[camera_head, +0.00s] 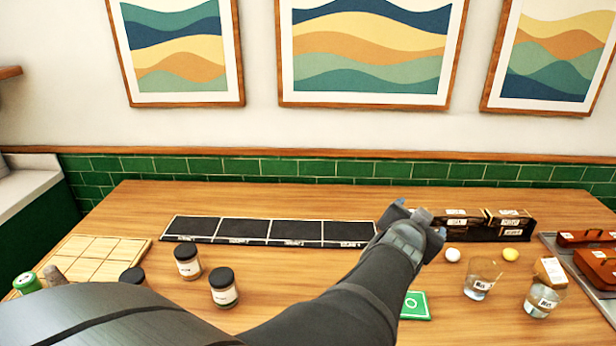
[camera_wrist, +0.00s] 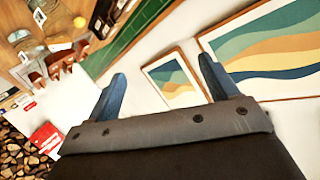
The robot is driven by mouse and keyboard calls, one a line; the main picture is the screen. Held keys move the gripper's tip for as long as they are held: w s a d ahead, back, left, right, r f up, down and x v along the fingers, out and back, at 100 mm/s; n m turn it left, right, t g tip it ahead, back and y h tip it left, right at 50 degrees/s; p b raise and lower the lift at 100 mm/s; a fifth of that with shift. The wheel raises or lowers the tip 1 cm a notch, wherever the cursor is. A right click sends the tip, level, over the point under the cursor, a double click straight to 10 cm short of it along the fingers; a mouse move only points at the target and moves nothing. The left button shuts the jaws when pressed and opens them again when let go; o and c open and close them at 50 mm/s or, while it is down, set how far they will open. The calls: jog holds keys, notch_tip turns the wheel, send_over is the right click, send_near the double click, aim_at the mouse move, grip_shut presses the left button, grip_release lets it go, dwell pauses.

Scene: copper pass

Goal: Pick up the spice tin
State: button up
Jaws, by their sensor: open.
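Several small jars with black lids and pale labels stand at the left front of the wooden table, among them one jar (camera_head: 187,262) and a nearer jar (camera_head: 223,287). A third black lid (camera_head: 133,276) shows partly behind my arm. I cannot tell which container is the spice tin. My gripper (camera_head: 420,218) is over the right middle of the table, well right of the jars. In the wrist view my gripper (camera_wrist: 163,88) has its blue fingers wide apart with nothing between them, facing the wall and its framed pictures.
A black four-section strip (camera_head: 270,231) lies at the table's middle. A wooden grid tray (camera_head: 95,258) is at left. Dark labelled boxes (camera_head: 487,222), a white ball (camera_head: 453,254), a yellow ball (camera_head: 510,254), glasses (camera_head: 482,280) and a green card (camera_head: 414,305) are at right.

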jog(key=w+a+f+t+y, duration=0.1)
jog(key=w+a+f, duration=0.15)
jog(key=a, duration=0.35)
jog(key=n+y, duration=0.6)
jog(key=n, duration=0.1)
send_over(219, 292)
jog(key=s+d, duration=0.2)
jog(key=d, duration=0.3)
notch_tip(219, 292, down, 10)
jog(key=s+a+f+n+y, duration=0.1)
jog(key=s+a+f+n, duration=0.1)
jog(key=s, duration=0.3)
jog(key=s+a+f+n, duration=0.1)
jog(key=s+a+n, duration=0.15)
jog(key=s, duration=0.25)
jog(key=shift+m, duration=0.35)
jog(key=x, duration=1.2)
jog(key=shift+f, duration=0.15)
jog(key=shift+r+x, duration=0.1)
jog(key=shift+x, duration=1.25)
jog(key=shift+r+x, duration=0.15)
jog(key=shift+x, duration=1.2)
jog(key=shift+d, duration=0.15)
jog(key=c, duration=1.1)
